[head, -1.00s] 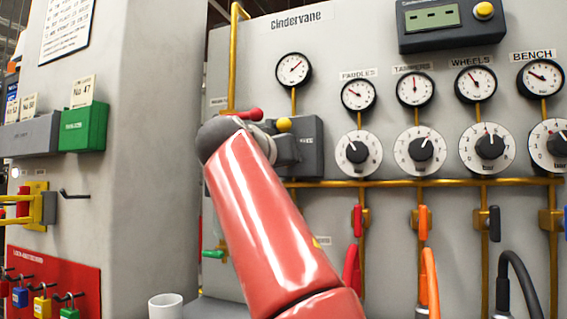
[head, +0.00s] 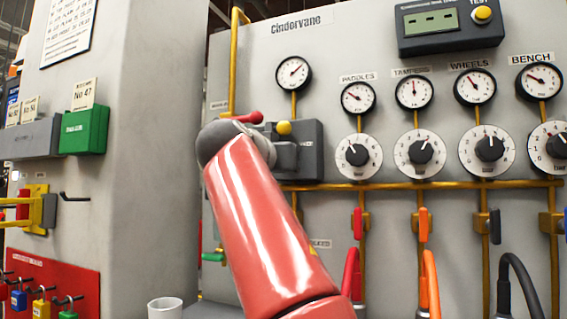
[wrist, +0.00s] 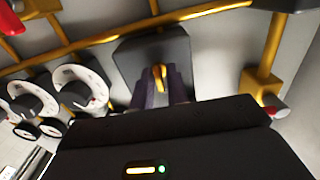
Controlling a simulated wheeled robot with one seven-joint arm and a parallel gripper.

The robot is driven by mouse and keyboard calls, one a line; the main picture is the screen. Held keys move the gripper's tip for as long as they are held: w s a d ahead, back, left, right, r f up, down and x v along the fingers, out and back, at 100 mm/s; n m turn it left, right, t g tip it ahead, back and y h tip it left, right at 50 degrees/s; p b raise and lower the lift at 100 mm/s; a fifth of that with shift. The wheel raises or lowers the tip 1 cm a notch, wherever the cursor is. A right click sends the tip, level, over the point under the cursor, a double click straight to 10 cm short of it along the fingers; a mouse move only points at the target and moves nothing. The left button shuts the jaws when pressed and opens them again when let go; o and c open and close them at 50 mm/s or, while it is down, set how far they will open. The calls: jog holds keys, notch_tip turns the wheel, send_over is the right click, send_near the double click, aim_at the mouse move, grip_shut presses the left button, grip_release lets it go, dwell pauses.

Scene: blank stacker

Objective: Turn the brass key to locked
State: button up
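The brass key (wrist: 160,74) sticks out of the face of a dark grey box in the wrist view. The same dark grey box (head: 310,160) is on the panel in the head view, where my red arm and wrist cover part of it and the key is hidden. My gripper (wrist: 165,90) is at the key, with one dark finger on each side of its lower part. I cannot tell whether the fingers press on the key or stand a little apart from it.
A yellow knob (head: 284,128) and a red-tipped lever (head: 250,118) are close to my wrist. Brass pipes (head: 400,185) run below the box and the black dials (head: 358,155). A white cup (head: 165,308) stands at the bottom left.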

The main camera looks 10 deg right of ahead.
jog(key=shift+o, duration=0.9)
jog(key=b+v, duration=0.2)
jog(key=v, duration=0.6)
